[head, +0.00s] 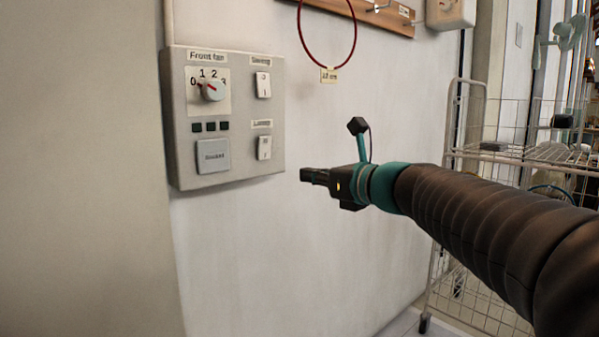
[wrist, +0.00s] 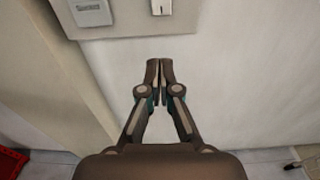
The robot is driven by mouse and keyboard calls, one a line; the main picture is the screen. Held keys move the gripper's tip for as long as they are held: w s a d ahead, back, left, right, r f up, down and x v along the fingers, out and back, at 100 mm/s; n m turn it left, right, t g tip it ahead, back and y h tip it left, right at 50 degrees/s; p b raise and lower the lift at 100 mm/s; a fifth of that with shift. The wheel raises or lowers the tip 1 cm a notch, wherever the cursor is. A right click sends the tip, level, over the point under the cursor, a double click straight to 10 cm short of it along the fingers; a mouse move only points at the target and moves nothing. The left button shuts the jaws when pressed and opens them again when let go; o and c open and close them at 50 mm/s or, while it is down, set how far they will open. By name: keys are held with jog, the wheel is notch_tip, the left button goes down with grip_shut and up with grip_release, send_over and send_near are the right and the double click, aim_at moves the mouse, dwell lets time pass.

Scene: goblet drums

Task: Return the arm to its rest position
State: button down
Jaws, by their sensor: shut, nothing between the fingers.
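My gripper (head: 314,176) is at the end of my arm, which reaches in from the right in the head view. It points left, toward the grey control panel (head: 181,130) on the wall. In the wrist view my gripper (wrist: 160,68) has its fingertips together with nothing between them. It is apart from the panel, below and to the right of the lower rocker switch (head: 264,148). The panel has a "Front fan" knob (head: 212,89), an upper rocker switch (head: 263,85) and a square button (head: 213,155). The panel's lower edge shows in the wrist view (wrist: 128,26).
A red hoop (head: 304,45) hangs from a wooden hook rail (head: 372,14) above my gripper. A wire rack trolley (head: 505,150) stands at the right, behind my arm. A red object (wrist: 12,163) lies at the lower left in the wrist view. The white wall below the panel is clear.

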jog(key=shift+s+d, duration=0.2)
jog(key=shift+s, duration=0.05)
